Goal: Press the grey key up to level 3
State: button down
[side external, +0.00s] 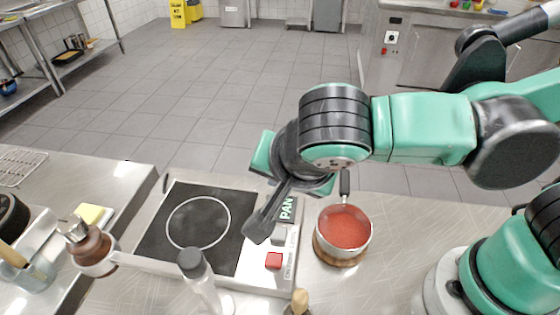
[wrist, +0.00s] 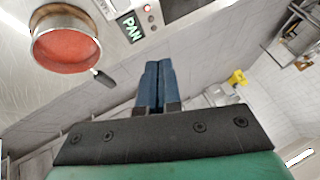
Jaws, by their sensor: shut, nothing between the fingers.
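The hob (side external: 222,222) has a black top and a steel control strip on its right. On that strip, a grey key (side external: 279,234) lies between the display (side external: 287,208) and a red key (side external: 274,261).
A pan of red sauce (side external: 344,228) stands on a wooden board (side external: 340,255) right of the hob. A clear bottle (side external: 203,285) stands at the hob's front edge.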

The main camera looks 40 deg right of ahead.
aim_at(281, 238)
jog(key=shift+s+a+r+t, duration=0.1)
jog(key=shift+s+t, duration=0.05)
jog(key=shift+t, duration=0.45)
jog(key=shift+s+a+r+t, duration=0.1)
jog(key=shift+t, duration=0.5)
jog(key=shift+f, duration=0.1)
jog(key=shift+f, duration=4.35)
jog(key=shift+r, duration=2.5)
